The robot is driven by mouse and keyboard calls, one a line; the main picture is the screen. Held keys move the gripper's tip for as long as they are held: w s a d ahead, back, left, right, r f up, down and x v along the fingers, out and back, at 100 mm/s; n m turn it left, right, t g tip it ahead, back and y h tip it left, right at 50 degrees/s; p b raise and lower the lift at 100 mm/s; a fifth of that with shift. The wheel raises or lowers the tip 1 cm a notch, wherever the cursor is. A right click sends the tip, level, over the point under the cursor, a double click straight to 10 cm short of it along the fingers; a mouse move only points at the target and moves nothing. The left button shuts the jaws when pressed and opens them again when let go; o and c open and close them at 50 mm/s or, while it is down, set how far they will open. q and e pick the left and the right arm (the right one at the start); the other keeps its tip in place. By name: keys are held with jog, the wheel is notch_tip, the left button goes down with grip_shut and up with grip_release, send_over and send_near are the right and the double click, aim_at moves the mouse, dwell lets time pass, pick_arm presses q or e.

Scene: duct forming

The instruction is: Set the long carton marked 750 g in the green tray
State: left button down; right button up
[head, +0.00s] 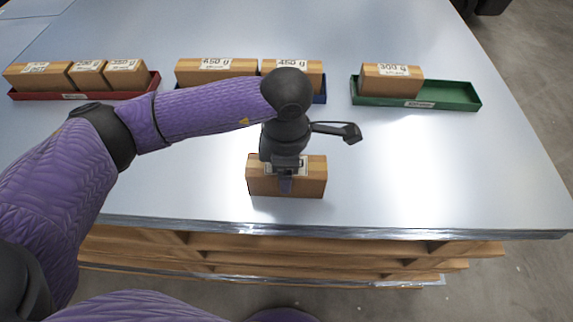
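A long brown carton (314,180) stands on the table near the front edge. The label on its top is mostly covered by my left gripper, so I cannot read its weight. My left gripper (286,178) comes down over the middle of this carton, with one finger showing against its front face. The other finger is hidden, so I cannot tell whether it grips. The green tray (452,97) lies at the back right. A carton marked 300 g (392,80) sits in its left part, and its right part is empty. My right gripper is not in view.
A blue tray (319,99) at the back middle holds cartons marked 650 g (216,72) and 450 g (300,75). A red tray (40,96) at the back left holds several cartons. The table (430,170) is clear between the long carton and the green tray.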

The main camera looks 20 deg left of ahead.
pick_arm(q)
notch_tip(320, 180, up, 9)
jog(key=p, duration=0.6)
jog(key=shift+r+p, duration=0.15)
jog(key=shift+p, duration=0.15)
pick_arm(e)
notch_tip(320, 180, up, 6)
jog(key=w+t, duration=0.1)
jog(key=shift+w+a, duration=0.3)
